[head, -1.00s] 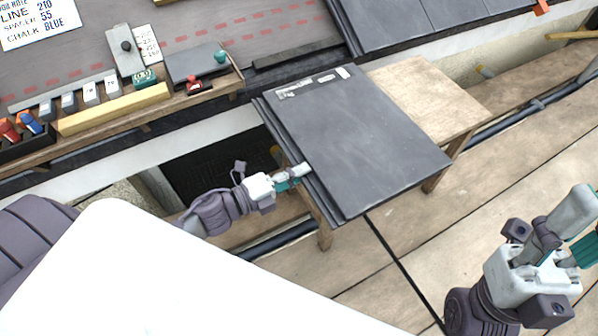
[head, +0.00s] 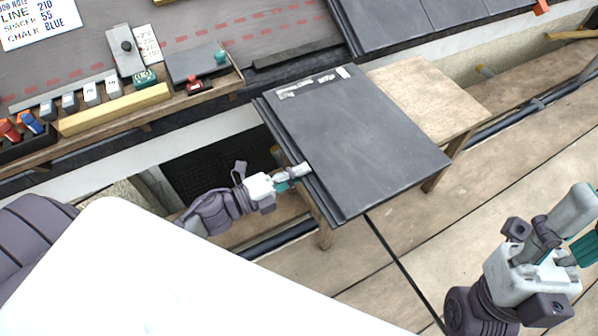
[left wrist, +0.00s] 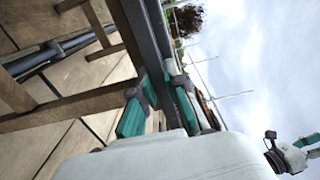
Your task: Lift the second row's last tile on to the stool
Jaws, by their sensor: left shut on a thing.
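A dark slate tile (head: 370,140) with a pale label strip lies flat at the top of a small stack. The stack covers the left part of the wooden stool (head: 425,95) and overhangs its front. My left gripper (head: 298,171) is shut on the tile's left edge; which layers it pinches is unclear from the head view. In the left wrist view, dark tile edges (left wrist: 150,45) run between the teal-padded fingers (left wrist: 160,102). My right gripper (head: 572,235) is empty and apart from the stack at lower right, its fingers seemingly spread.
Laid tiles (head: 420,22) cover the roof at the top. A wooden ledge (head: 115,108) at left holds blocks, chalk-like tools and a small slate piece. Plank flooring (head: 500,190) is bare right of the stool. A grey pipe (head: 520,112) runs behind it.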

